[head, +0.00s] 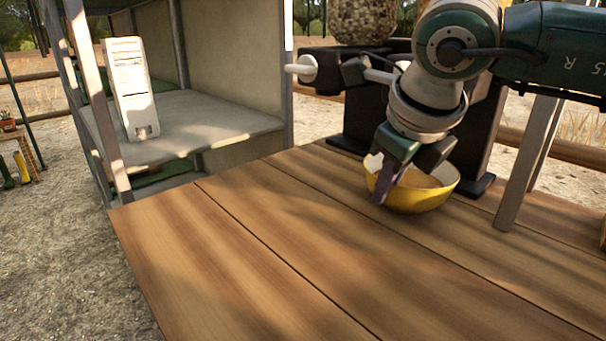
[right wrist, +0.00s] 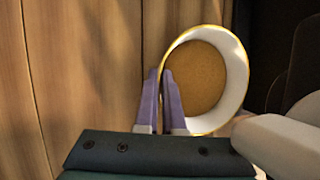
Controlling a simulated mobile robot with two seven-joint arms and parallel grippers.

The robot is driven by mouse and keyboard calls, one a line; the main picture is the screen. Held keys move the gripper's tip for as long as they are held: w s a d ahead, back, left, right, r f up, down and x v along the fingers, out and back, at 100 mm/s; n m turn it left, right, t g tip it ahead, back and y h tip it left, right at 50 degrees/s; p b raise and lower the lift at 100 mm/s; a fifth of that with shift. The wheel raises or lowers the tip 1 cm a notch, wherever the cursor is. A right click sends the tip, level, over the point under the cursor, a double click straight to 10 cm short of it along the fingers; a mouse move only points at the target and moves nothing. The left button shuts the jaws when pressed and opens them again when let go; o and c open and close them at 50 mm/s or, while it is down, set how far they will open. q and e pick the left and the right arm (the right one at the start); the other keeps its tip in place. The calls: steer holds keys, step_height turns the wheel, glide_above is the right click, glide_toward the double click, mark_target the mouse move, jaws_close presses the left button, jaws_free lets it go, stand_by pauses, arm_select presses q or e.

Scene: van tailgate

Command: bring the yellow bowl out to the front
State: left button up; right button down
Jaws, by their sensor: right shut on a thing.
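The yellow bowl (head: 424,192) stands upright near the back right of the wooden table (head: 240,240). It has a yellow outside and a pale inner wall. My right gripper (head: 381,186) comes down from above and is shut on the bowl's rim at its left side. In the right wrist view, the two purple fingers (right wrist: 165,102) pinch the rim of the bowl (right wrist: 236,95), one inside and one outside. I cannot tell whether the bowl is lifted off the table. My left gripper is not in view.
Dark equipment (head: 370,110) stands just behind the bowl, with a pale post (head: 527,165) to its right. A shelf unit (head: 215,120) holding a white tower-shaped box (head: 131,90) stands at the back left. The front and left of the table are clear.

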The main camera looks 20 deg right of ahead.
steer(key=shift+s+a+p, duration=0.15)
steer(key=shift+s+a, duration=0.4)
steer(key=shift+a, duration=0.75)
steer(key=shift+s+a+p, duration=0.15)
steer(key=shift+s+a, duration=0.4)
steer(key=shift+a, duration=0.8)
steer(key=shift+s+a+p, duration=0.15)
steer(key=shift+s+a, duration=0.4)
steer(key=shift+a, duration=0.75)
steer(key=shift+s+a, duration=0.6)
steer(key=shift+a, duration=0.8)
steer(key=shift+s+a, duration=0.55)
steer(key=shift+a, duration=0.85)
steer(key=shift+s+a, duration=0.6)
steer(key=shift+a, duration=0.8)
steer(key=c, duration=0.9)
jaws_free()
steer(key=shift+c, duration=0.2)
